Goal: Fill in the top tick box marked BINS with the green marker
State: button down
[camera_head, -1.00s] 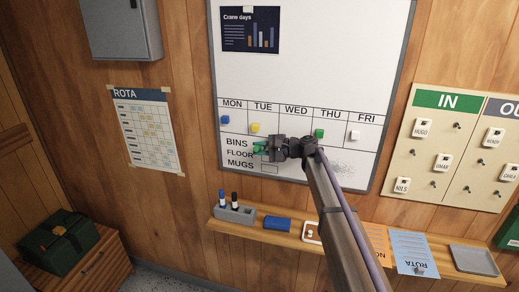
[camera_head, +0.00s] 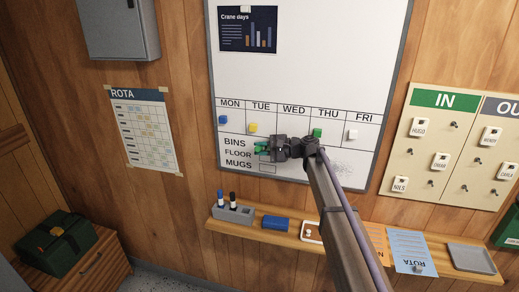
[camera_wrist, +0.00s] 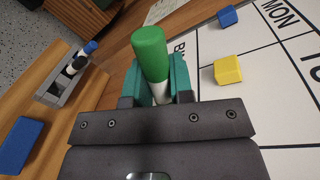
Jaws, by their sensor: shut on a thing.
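My gripper (camera_head: 262,149) is shut on the green marker and is in front of the lower left of the whiteboard (camera_head: 300,60), beside the printed word BINS (camera_head: 234,142). In the wrist view the green marker (camera_wrist: 150,52) stands between the teal fingers (camera_wrist: 158,88), its green part outward and a white part between the fingers. The top tick box beside BINS is hidden behind my gripper. The tick box beside MUGS (camera_head: 268,168) shows as an empty outline. I cannot tell whether the marker touches the board.
Blue (camera_head: 223,119), yellow (camera_head: 253,128), green (camera_head: 317,133) and white (camera_head: 352,134) magnets sit in the day row. Below, a shelf (camera_head: 260,237) holds a grey pen holder (camera_head: 233,215) with two markers and a blue block (camera_head: 276,223). A grey smudge (camera_head: 343,168) marks the board's lower right.

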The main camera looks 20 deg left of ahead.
jog(key=shift+d, duration=0.4)
jog(key=shift+w+d, duration=0.1)
jog(key=shift+d, duration=0.45)
jog(key=shift+d, duration=0.45)
dwell(0.5)
jog(key=shift+a, duration=0.1)
jog(key=shift+a, duration=0.35)
dwell(0.3)
